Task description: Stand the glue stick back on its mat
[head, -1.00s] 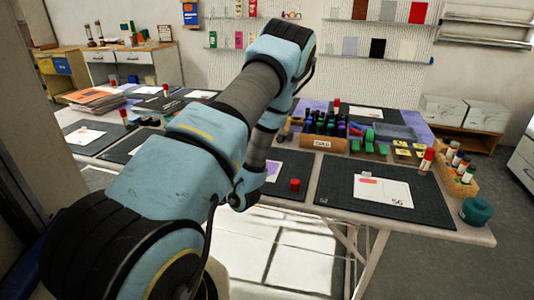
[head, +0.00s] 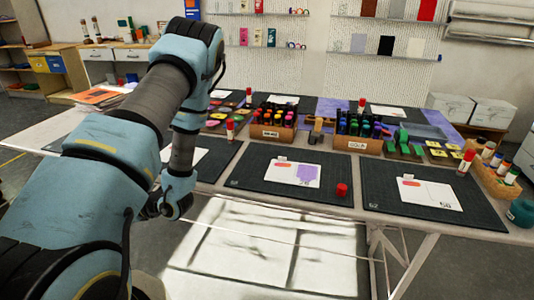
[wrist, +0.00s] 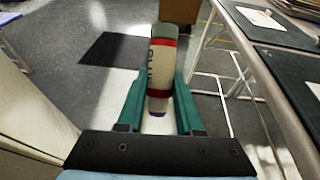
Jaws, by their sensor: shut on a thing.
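My gripper (wrist: 157,95) is shut on the glue stick (wrist: 159,82), which shows in the wrist view between the two teal fingers. The stick is pale with red bands and dark lettering, with a purple tip at its lower end in the picture. It is held in the air, with floor behind it, beside a table edge. In the head view my arm hides the fingers and the stick. The middle mat (head: 255,184) is dark, with a white card (head: 282,173) marked in purple and a short red cap (head: 342,189) at its right.
The right mat (head: 385,200) holds a card and an upright red-capped glue stick (head: 467,160) at its far right corner. Marker boxes (head: 273,133) line the table's middle. Open floor lies before the table.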

